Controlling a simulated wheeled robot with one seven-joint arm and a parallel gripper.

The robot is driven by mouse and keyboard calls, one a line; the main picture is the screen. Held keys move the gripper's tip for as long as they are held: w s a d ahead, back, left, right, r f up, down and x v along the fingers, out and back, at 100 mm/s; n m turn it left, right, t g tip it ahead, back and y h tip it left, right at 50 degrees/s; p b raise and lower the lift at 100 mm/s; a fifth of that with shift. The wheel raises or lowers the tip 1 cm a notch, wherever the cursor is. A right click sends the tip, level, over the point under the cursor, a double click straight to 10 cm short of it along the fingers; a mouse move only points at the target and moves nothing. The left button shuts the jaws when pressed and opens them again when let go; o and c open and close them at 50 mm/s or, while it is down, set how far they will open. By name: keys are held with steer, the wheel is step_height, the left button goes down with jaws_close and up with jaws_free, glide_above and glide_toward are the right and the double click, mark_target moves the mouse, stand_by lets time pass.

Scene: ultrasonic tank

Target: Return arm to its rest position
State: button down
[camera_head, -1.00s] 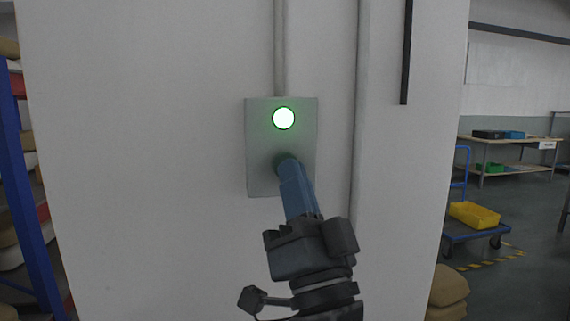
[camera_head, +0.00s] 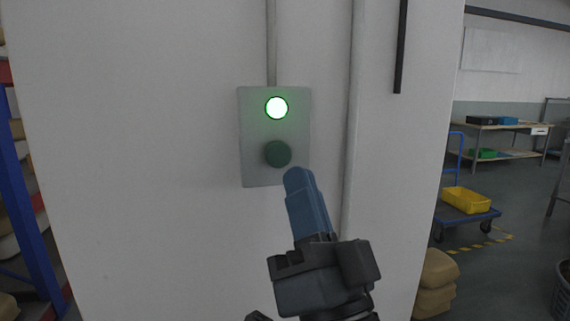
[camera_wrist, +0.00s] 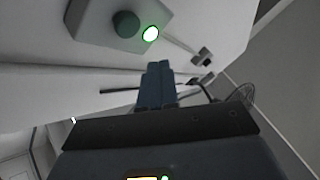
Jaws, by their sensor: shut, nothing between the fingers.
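My gripper (camera_head: 297,178) has blue fingers closed together and holds nothing. In the head view it points up toward the wall, with its tip just below and right of a dark green button (camera_head: 278,153). The button is on a grey control box (camera_head: 247,140) fixed to a white wall. A round lamp (camera_head: 276,108) above the button glows green. In the wrist view, the box (camera_wrist: 95,20), button (camera_wrist: 126,24) and lit lamp (camera_wrist: 150,33) are at the top, apart from the closed fingers (camera_wrist: 160,68).
A blue rack post (camera_head: 30,210) stands at the left. Tan sacks (camera_head: 435,285) lie low beside the wall's right edge. Further right are a blue trolley (camera_head: 470,213) with a yellow bin (camera_head: 466,199) and a workbench (camera_head: 500,127). The floor between is open.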

steer(key=s+d+f+g+h, duration=0.1)
steer(key=s+d+f+h, duration=0.1)
steer(key=s+d+f, duration=0.35)
steer(key=s+d+f+g+h, duration=0.2)
steer(key=s+d+f, duration=0.1)
steer(key=f, duration=0.6)
steer(key=s+d+f+g+h, duration=0.1)
steer(key=s+d+f+h, duration=0.3)
steer(key=f, duration=0.3)
steer(key=s+d+f+n+g, duration=0.1)
steer(key=s+d+f+g, duration=0.1)
steer(key=s, duration=0.5)
steer(key=s+d+f+n+g+h, duration=0.1)
steer(key=s+d+f+g, duration=0.1)
steer(key=s+d, duration=0.2)
steer(key=s+d+f+n+g+h, duration=0.1)
steer(key=s+d+f+g, duration=0.1)
steer(key=s, duration=0.9)
steer(key=shift+d+f, duration=0.3)
steer(key=shift+d, duration=0.15)
steer(key=shift+a, duration=0.1)
